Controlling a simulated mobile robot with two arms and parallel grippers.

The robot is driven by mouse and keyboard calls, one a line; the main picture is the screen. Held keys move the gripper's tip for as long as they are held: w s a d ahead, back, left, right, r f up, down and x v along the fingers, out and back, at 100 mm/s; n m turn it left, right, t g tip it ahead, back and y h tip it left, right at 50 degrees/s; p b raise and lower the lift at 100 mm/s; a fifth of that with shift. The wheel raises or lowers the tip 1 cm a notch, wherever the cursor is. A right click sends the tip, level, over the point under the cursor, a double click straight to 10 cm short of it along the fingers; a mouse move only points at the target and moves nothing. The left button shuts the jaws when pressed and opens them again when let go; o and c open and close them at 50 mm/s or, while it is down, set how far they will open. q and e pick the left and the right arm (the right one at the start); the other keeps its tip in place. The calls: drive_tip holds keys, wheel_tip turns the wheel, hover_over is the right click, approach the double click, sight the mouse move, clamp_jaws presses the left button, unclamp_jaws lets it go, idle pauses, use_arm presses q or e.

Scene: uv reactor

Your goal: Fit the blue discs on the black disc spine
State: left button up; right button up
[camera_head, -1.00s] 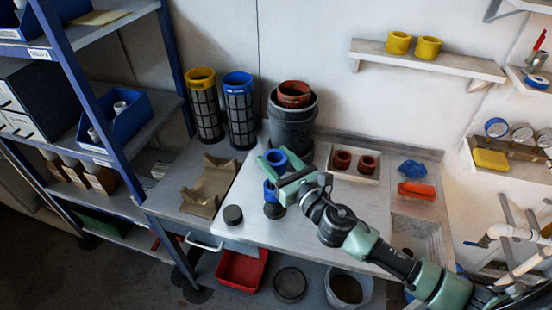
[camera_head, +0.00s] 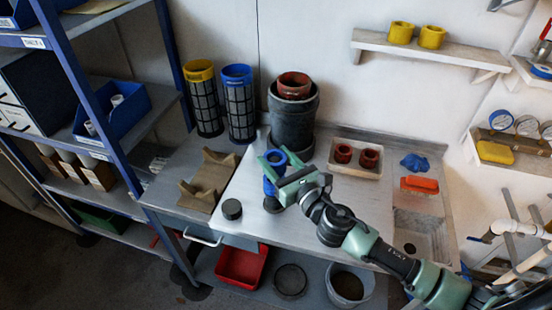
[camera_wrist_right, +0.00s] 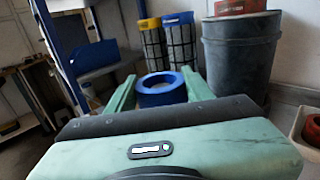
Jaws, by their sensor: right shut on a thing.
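My right gripper (camera_head: 274,169) is shut on a blue disc (camera_head: 275,157), a ring with a round hole. In the right wrist view this disc (camera_wrist_right: 160,90) sits between the two green fingers. Below it in the head view, another blue disc (camera_head: 269,187) sits over a dark round base (camera_head: 272,205), which looks like the foot of the black disc spine. The gripper partly hides the spine, and I cannot tell whether the held disc is around it. My left gripper is not in view.
A short black cylinder (camera_head: 232,209) and a brown cradle (camera_head: 207,190) stand to the left. Yellow-topped (camera_head: 201,98) and blue-topped (camera_head: 239,103) mesh cylinders and a dark bucket (camera_head: 293,117) stand behind. A tray of red rings (camera_head: 357,177) lies right. The front bench is clear.

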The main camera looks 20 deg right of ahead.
drive_tip(key=shift+f+b, duration=1.45)
drive_tip(key=shift+f, duration=0.3)
drive_tip(key=o, duration=1.4)
drive_tip(key=shift+o, duration=0.2)
drive_tip(key=shift+s, duration=0.1)
drive_tip(key=b+v, duration=0.1)
drive_tip(key=v, duration=0.6)
drive_tip(key=shift+s+b, duration=0.3)
drive_tip(key=shift+b, duration=0.05)
drive_tip(key=shift+d, duration=0.1)
